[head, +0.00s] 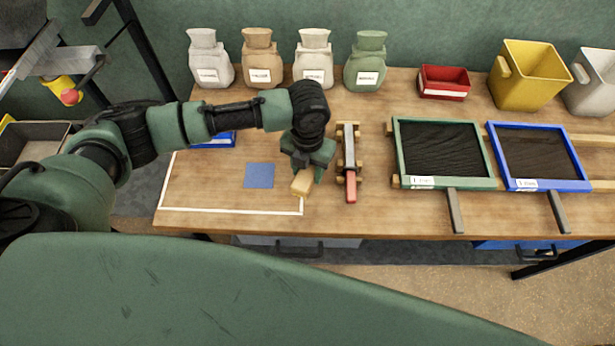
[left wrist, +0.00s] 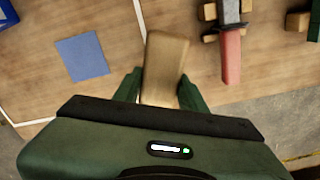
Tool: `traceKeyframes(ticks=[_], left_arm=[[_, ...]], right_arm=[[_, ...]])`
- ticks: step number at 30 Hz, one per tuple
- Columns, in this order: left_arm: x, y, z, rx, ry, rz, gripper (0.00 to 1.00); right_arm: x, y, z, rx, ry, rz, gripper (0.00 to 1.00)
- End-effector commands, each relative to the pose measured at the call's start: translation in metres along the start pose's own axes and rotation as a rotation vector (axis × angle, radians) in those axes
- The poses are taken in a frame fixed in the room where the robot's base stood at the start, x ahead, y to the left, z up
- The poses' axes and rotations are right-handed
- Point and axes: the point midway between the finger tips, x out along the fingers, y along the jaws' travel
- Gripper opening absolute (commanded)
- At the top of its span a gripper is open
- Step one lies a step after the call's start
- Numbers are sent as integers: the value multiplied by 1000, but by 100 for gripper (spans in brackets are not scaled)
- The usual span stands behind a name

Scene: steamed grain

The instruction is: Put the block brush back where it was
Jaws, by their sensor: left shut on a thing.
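The block brush (head: 302,183) is a light wooden block held in my left gripper (head: 308,172). In the left wrist view the block (left wrist: 165,65) sits between the two green fingers of the gripper (left wrist: 158,90), which are shut on it. It is over the table near the right side of a white outlined area (head: 230,212). I cannot tell whether it touches the table. A blue square (head: 259,175) lies inside the outline, left of the block, and also shows in the left wrist view (left wrist: 83,57). My right gripper is not in view.
A red-handled tool (head: 351,187) rests on a wooden rack (head: 340,135) just right of the gripper. Green-framed (head: 400,150) and blue-framed (head: 583,170) screens lie further right. Several sacks (head: 314,62), a red bin (head: 444,84) and a yellow bin (head: 530,75) line the back.

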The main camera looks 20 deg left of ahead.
Motion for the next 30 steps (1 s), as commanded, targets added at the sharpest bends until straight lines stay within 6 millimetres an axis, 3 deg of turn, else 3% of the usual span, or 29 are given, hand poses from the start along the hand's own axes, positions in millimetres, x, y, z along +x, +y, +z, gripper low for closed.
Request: traceKeyframes(ticks=[12, 24, 25, 27, 30], left_arm=[[46, 0, 0, 0, 0, 0, 3], [53, 0, 0, 0, 0, 0, 3], [52, 0, 0, 0, 0, 0, 47], [52, 0, 0, 1, 0, 0, 63], [52, 0, 0, 0, 0, 0, 63]], right_arm=[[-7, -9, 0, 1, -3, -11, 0], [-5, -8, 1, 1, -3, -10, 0], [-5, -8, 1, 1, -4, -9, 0], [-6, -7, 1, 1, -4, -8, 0], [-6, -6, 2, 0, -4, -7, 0]])
